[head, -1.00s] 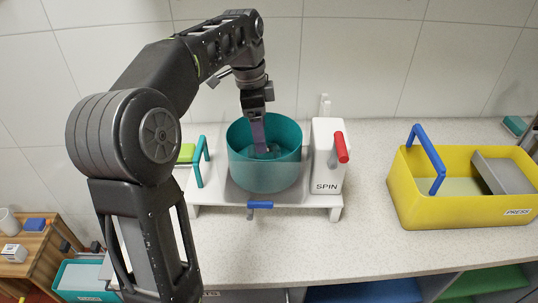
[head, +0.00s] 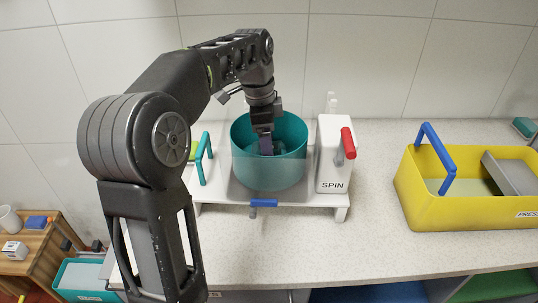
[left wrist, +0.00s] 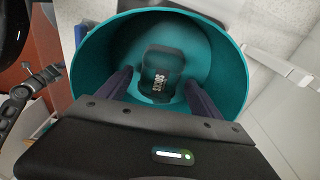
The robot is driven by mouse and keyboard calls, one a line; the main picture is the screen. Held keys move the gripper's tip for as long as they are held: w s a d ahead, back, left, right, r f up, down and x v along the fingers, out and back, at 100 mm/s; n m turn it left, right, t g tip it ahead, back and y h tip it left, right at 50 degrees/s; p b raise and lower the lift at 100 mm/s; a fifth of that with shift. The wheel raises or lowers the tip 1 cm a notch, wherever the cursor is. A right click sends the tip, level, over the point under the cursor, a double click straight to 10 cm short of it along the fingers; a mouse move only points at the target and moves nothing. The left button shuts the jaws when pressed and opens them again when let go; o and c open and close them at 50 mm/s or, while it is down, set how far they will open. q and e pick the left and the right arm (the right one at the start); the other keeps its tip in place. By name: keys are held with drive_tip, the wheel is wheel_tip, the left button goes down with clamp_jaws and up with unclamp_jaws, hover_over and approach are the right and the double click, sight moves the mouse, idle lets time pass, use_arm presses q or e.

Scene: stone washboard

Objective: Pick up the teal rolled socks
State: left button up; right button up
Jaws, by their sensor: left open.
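The teal rolled socks (left wrist: 162,70) lie at the bottom of a teal tub (left wrist: 232,62), dark in shadow, with light lettering on them. In the head view the tub (head: 290,165) stands on a white stand, and my gripper mostly hides the socks. My left gripper (head: 266,150) reaches down into the tub from above. In the left wrist view its two dark fingers (left wrist: 158,85) are apart, one on each side of the socks. I cannot tell whether the fingers touch them. My right gripper is not in view.
A white SPIN box (head: 333,160) with a red lever stands right of the tub. A blue handle (head: 263,203) is at the stand's front, and a teal handle (head: 204,160) at its left. A yellow PRESS bin (head: 460,210) stands at the right. The counter between is clear.

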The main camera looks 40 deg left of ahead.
use_arm(q)
drive_tip(key=shift+w+d+f, duration=0.1)
drive_tip(key=shift+d+f, duration=0.05)
drive_tip(key=shift+f, duration=1.15)
drive_tip(key=shift+c, duration=0.2)
drive_tip(key=c, duration=1.5)
